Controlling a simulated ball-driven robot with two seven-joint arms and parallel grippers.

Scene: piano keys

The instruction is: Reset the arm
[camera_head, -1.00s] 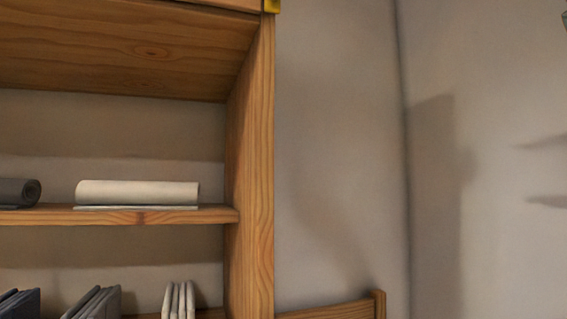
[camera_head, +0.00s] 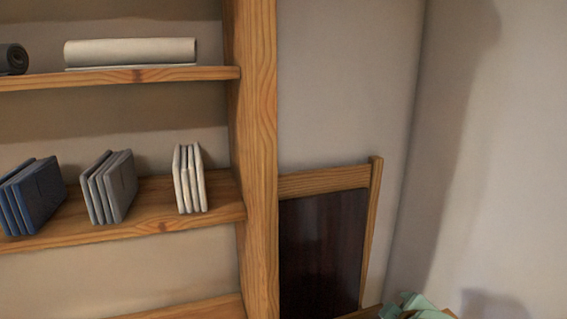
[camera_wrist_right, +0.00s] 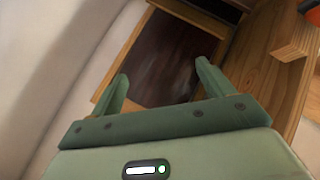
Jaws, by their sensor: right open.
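My right gripper (camera_wrist_right: 161,75) is open in the right wrist view, its two green fingers apart with nothing between them. Behind the fingers is a dark panel in a wooden frame (camera_wrist_right: 165,55). In the head view, a pale green part of my right gripper (camera_head: 412,308) shows at the bottom edge, to the right of the framed panel's foot; its fingers cannot be made out clearly there. My left gripper is not in view. No piano keys show.
A wooden shelf unit (camera_head: 255,150) fills the left, holding a white roll (camera_head: 130,52), a dark roll (camera_head: 12,59), blue books (camera_head: 33,195), grey books (camera_head: 110,186) and white books (camera_head: 189,180). The dark framed panel (camera_head: 322,245) stands right of it. Bare wall (camera_head: 510,170) is at right.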

